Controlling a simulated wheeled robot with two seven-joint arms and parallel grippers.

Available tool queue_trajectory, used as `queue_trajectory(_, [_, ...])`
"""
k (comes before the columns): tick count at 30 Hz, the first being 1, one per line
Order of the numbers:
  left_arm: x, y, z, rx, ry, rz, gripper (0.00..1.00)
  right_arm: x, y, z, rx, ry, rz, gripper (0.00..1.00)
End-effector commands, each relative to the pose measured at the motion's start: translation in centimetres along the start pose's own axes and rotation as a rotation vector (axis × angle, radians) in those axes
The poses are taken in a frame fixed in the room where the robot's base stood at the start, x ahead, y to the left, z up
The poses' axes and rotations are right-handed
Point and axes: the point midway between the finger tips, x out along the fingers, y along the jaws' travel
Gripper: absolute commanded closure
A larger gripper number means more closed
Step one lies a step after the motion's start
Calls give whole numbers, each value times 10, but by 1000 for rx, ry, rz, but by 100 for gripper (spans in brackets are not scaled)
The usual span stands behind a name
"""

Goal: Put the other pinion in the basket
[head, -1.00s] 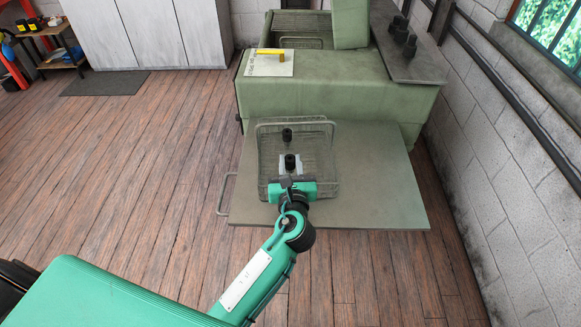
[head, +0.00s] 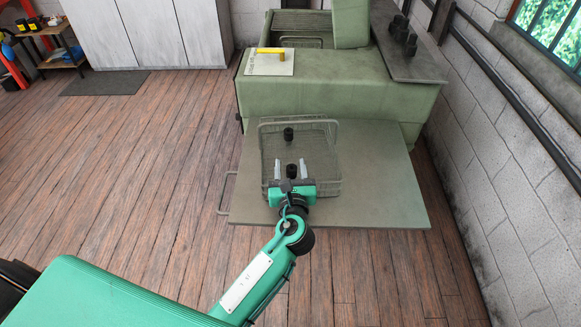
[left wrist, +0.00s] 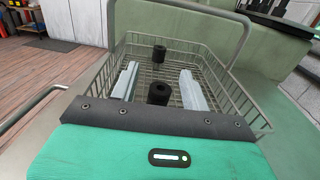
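The wire basket (head: 330,150) stands on the grey-green tray. One black pinion (head: 288,134) is in the far part of the basket; it also shows in the left wrist view (left wrist: 159,54). The other black pinion (head: 291,170) is in the near part of the basket; the left wrist view shows it too (left wrist: 159,93). My left gripper (head: 304,162) is over the near side of the basket. Its two pale fingers are spread apart with the near pinion between them, not touching it. My right gripper is in neither view.
The tray (head: 385,190) has bare room to the right of the basket. Behind it is a green machine (head: 330,100) with a yellow-handled lid plate (head: 258,66) on top. A dark shelf (head: 410,60) at the right holds several black parts. The basket's handle (left wrist: 245,30) stands up.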

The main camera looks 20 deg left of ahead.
Motion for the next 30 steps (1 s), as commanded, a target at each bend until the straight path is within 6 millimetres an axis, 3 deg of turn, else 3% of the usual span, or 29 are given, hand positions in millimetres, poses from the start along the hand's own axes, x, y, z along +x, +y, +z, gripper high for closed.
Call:
queue_trajectory(7, [-1,-1,-1,2,4,-1,52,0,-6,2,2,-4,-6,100])
queue_trajectory(11, [0,0,13,-1,2,-1,52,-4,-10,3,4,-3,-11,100])
queue_trajectory(17, [-41,0,7,0,5,-2,52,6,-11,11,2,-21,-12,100])
queue_trajectory(24, [-91,0,9,0,4,-1,52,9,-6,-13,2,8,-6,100])
queue_trajectory(30, [-114,0,10,0,2,0,52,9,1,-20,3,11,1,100])
